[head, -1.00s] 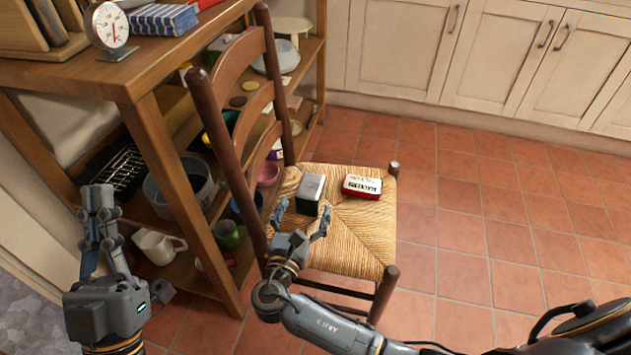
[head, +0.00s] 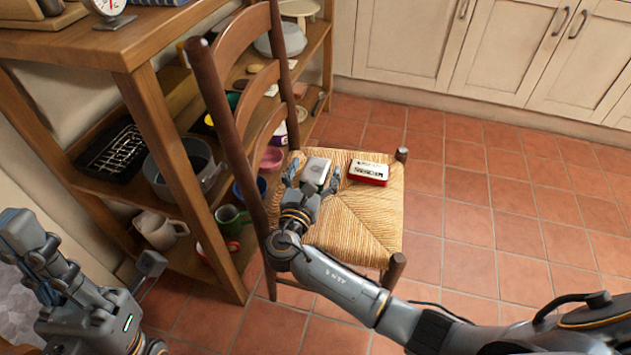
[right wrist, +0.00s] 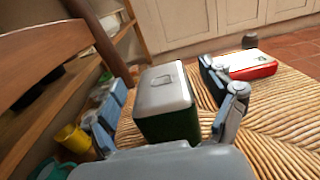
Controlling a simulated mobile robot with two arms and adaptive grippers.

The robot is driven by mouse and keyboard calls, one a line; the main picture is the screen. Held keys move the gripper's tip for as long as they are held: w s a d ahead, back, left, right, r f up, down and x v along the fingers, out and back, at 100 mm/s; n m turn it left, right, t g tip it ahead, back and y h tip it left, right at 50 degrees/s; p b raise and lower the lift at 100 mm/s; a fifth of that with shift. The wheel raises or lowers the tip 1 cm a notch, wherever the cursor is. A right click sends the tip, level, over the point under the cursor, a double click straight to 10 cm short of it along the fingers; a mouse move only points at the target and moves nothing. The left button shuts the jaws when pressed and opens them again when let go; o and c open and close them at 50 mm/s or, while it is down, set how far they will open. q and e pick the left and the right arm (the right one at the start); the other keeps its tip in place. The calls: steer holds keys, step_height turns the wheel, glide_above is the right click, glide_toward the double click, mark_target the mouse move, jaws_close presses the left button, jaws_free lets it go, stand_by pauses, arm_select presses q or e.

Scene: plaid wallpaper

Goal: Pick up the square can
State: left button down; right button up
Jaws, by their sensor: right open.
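The square can (head: 316,169), green with a silver-grey lid, stands upright on the woven chair seat (head: 362,223). In the right wrist view the can (right wrist: 165,104) stands between the two fingers of my right gripper (right wrist: 172,112). In the head view my right gripper (head: 312,178) is open around the near side of the can, and its fingers partly hide it. I cannot tell whether either finger touches the can. My left gripper (head: 42,262) is off at the lower left, far from the chair; its finger opening is unclear.
A red and white tin (head: 369,172) lies on the seat to the right of the can. The chair's wooden back (head: 222,110) rises at the left. A wooden shelf unit (head: 160,110) with pots and mugs stands beyond it. The tiled floor at right is clear.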

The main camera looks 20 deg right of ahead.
steer(key=shift+w+d, duration=0.3)
steer(key=shift+w, duration=0.15)
steer(key=c, duration=1.3)
steer(key=shift+c, duration=1.3)
steer(key=shift+r, duration=0.1)
